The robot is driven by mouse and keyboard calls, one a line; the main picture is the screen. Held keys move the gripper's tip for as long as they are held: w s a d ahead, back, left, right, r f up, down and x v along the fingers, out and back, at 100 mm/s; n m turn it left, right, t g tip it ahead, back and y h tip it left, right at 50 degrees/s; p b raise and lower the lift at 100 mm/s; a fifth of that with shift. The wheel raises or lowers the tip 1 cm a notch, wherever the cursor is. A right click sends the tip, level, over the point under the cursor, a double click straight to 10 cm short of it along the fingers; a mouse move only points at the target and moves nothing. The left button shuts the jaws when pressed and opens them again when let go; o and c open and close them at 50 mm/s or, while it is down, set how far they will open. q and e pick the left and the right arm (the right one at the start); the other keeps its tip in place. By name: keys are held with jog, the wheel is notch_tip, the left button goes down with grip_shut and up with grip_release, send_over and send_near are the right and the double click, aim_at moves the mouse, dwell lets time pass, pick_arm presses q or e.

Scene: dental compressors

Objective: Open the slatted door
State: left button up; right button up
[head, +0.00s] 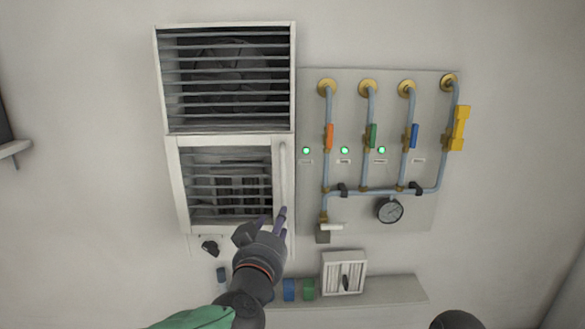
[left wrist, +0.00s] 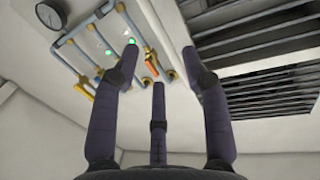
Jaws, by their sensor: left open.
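The slatted door (head: 180,187) is a white-framed panel with dark slats, below a similar slatted vent (head: 160,80). It looks closed. A vertical white handle (head: 283,170) runs along its right side. My left gripper (head: 272,222) is open and empty, near the door's lower right corner, below the handle. In the left wrist view its dark fingers (left wrist: 155,75) are spread, with the slats (left wrist: 260,60) at upper right. Whether a finger touches the door cannot be told. A dark rounded part at the bottom right of the head view may be my right arm; its gripper is not seen.
A pipe panel (head: 390,215) with coloured valves and a gauge (head: 390,210) stands right of the door. Below is a shelf (head: 395,290) with blue and green items and a small white slatted box (head: 343,272). A black knob (head: 210,247) sits under the door.

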aim_at(285, 192)
pick_arm(q)
jog(key=w+r, duration=0.1)
jog(key=w, duration=0.2)
jog(key=w+d, duration=0.1)
jog(key=w, duration=0.2)
jog(key=w+d+r+p, duration=0.1)
jog(key=w, duration=0.3)
jog(key=shift+d+r, duration=0.15)
jog(key=shift+r, duration=0.2)
grip_shut()
